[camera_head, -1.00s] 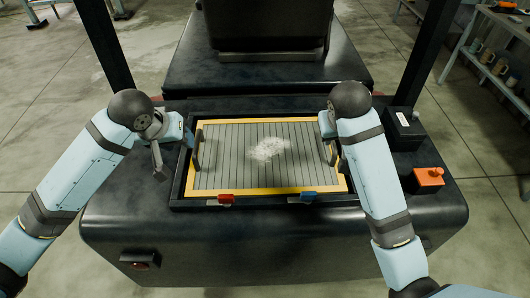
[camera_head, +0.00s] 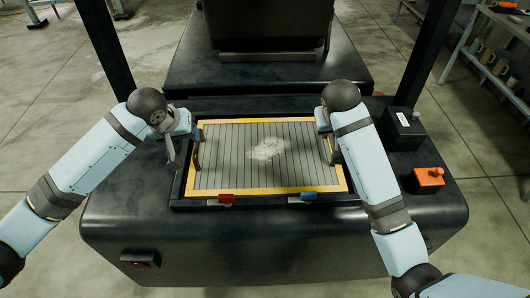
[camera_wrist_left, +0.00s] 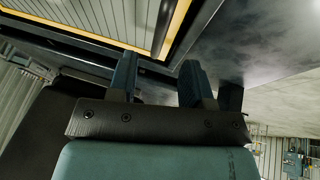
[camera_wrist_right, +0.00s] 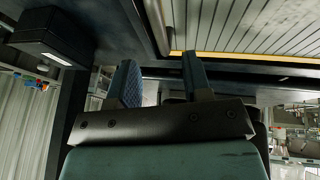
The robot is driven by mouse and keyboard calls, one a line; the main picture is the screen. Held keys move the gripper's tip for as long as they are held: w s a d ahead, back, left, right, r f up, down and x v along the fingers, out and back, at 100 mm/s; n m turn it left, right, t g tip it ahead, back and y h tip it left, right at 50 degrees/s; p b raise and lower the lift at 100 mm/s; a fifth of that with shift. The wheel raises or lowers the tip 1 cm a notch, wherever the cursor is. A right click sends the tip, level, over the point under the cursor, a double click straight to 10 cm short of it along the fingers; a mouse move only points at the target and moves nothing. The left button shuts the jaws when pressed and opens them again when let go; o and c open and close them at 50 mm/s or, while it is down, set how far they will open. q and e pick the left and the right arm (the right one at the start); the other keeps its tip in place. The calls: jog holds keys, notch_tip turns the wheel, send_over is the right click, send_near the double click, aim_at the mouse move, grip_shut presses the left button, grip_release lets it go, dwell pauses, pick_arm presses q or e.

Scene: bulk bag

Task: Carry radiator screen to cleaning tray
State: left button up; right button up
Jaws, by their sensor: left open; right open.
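The radiator screen (camera_head: 225,165) is a grey slatted panel in a yellow frame, with a pale dusty patch in its middle. It lies in a black recess on the machine's rear deck. A dark handle (camera_head: 197,150) stands at its left side and another (camera_head: 330,152) at its right. My left gripper (camera_head: 190,133) is open beside the left handle; its spread fingers (camera_wrist_left: 158,78) point toward that edge. My right gripper (camera_head: 324,128) is open by the right handle, partly hidden by its arm; its fingers (camera_wrist_right: 161,78) are empty. I cannot make out a cleaning tray.
A red latch (camera_head: 226,199) and a blue latch (camera_head: 302,198) sit at the screen's front edge. A black box (camera_head: 404,130) and an orange block (camera_head: 429,177) stand right of the recess. Dark posts rise on both sides. A shelf (camera_head: 490,60) stands at far right.

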aim_at(197, 145)
pick_arm(q)
jog(key=x, duration=0.7)
jog(key=shift+w+f, duration=0.2)
jog(key=shift+f, duration=0.15)
pick_arm(e)
jog(key=x, duration=0.7)
jog(key=shift+w+f, duration=0.2)
jog(key=shift+f, duration=0.15)
pick_arm(q)
grip_shut()
pick_arm(e)
grip_shut()
pick_arm(q)
jog(key=shift+r, duration=0.15)
pick_arm(e)
jog(key=shift+r, duration=0.1)
